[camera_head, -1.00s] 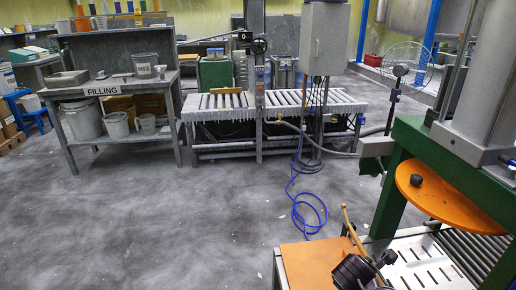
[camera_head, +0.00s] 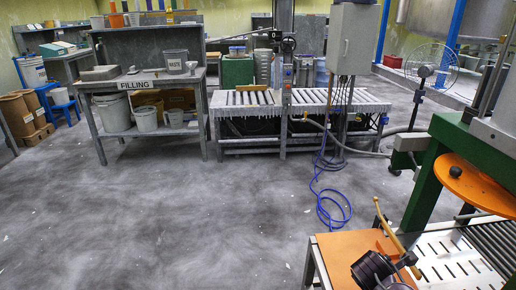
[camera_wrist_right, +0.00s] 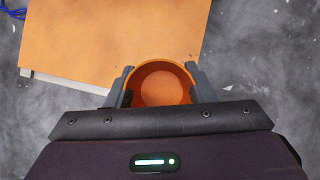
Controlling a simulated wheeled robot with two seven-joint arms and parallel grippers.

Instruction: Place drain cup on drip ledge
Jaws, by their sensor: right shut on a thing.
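The drain cup (camera_wrist_right: 162,86) is a round orange cup, seen from above in the right wrist view with its open mouth and inside showing. My right gripper (camera_wrist_right: 162,80) is shut on it, one grey finger on each side. A flat orange panel (camera_wrist_right: 110,35) lies beyond the cup, up and to the left, with grey floor around it. In the head view an orange panel (camera_head: 342,252) lies beside a white slotted surface (camera_head: 447,262) at the lower right. I cannot tell which of them is the drip ledge.
A green press frame with an orange disc (camera_head: 475,187) stands at the right. A tan rod (camera_head: 388,222) and a dark ridged part (camera_head: 372,270) are by the panel. A blue hose (camera_head: 325,190) lies on the floor.

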